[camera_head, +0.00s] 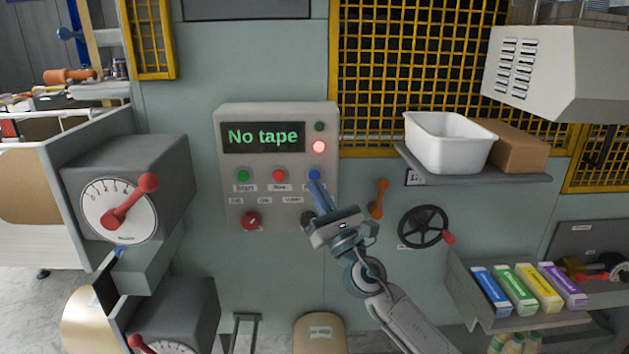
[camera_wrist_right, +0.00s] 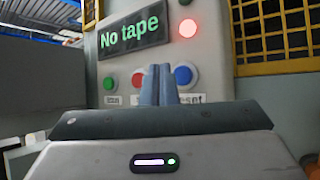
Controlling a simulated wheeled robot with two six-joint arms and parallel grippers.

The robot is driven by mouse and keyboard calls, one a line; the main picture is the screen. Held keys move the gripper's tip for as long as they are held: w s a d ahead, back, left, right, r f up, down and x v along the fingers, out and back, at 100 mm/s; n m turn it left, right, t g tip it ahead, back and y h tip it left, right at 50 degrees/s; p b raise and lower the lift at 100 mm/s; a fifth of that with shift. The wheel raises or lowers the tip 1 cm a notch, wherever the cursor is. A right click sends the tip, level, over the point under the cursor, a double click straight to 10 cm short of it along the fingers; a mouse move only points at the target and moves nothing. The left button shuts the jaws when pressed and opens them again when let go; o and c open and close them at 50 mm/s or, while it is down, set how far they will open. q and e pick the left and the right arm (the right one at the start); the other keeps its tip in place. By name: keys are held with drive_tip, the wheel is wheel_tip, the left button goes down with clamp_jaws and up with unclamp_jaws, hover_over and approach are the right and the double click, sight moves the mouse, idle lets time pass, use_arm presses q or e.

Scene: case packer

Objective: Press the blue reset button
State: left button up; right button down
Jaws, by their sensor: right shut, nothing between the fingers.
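The blue reset button (camera_head: 314,174) is on the grey control panel (camera_head: 290,115), at the right end of a row with a green and a red button. My right gripper (camera_head: 317,188) is shut and empty, its fingertips just below the blue button in the head view. In the right wrist view the blue button (camera_wrist_right: 183,76) shows just right of the shut fingers (camera_wrist_right: 157,80), with the label partly hidden. I cannot tell whether the fingertips touch the panel. My left gripper is not in view.
The panel screen (camera_head: 263,137) reads "No tape", and a red lamp (camera_head: 319,147) is lit. A red knob (camera_head: 250,220) sits below the buttons. An orange lever (camera_head: 379,198) and a black handwheel (camera_head: 423,227) are to the right, under a shelf with a white bin (camera_head: 448,142).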

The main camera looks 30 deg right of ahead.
drive_tip(key=shift+w+d, duration=0.5)
drive_tip(key=shift+w, duration=0.35)
drive_tip(key=shift+w+d, duration=0.1)
drive_tip(key=shift+w, duration=0.05)
idle(1.4)
drive_tip(key=shift+w+d+b, duration=0.1)
drive_tip(key=shift+w+b, duration=0.1)
drive_tip(key=shift+b, duration=0.1)
drive_tip(key=shift+w+d, duration=0.25)
drive_tip(key=shift+w, duration=0.1)
idle(0.7)
drive_tip(key=shift+s+a, duration=0.1)
drive_tip(key=shift+s, duration=0.05)
drive_tip(key=shift+s+a, duration=0.4)
drive_tip(key=shift+s, duration=0.2)
